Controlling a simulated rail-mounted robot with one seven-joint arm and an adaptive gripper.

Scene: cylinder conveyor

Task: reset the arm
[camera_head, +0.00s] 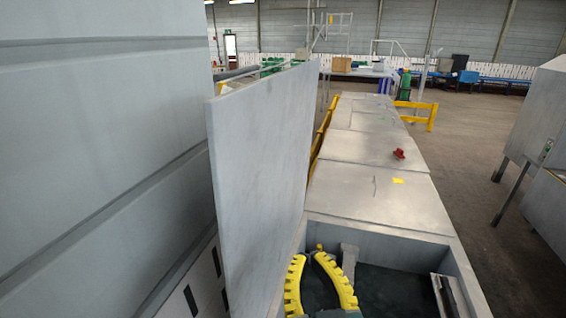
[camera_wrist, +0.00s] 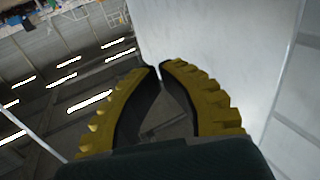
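My gripper (camera_head: 310,256) shows at the bottom middle of the head view, over a dark open recess. It has two yellow, ridged, curved fingers with dark inner faces. In the wrist view my gripper (camera_wrist: 159,68) has its fingertips drawn almost together. The fingers bow outward lower down, and the space between them holds nothing. The lower part of my gripper and the arm are cut off or hidden.
A tall grey panel (camera_head: 262,160) stands close left of my gripper. A metal-topped conveyor (camera_head: 375,200) runs away beyond the recess, with a small red object (camera_head: 398,154) on it. Yellow rails (camera_head: 425,112) stand farther off. Open floor (camera_head: 465,160) lies to the right.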

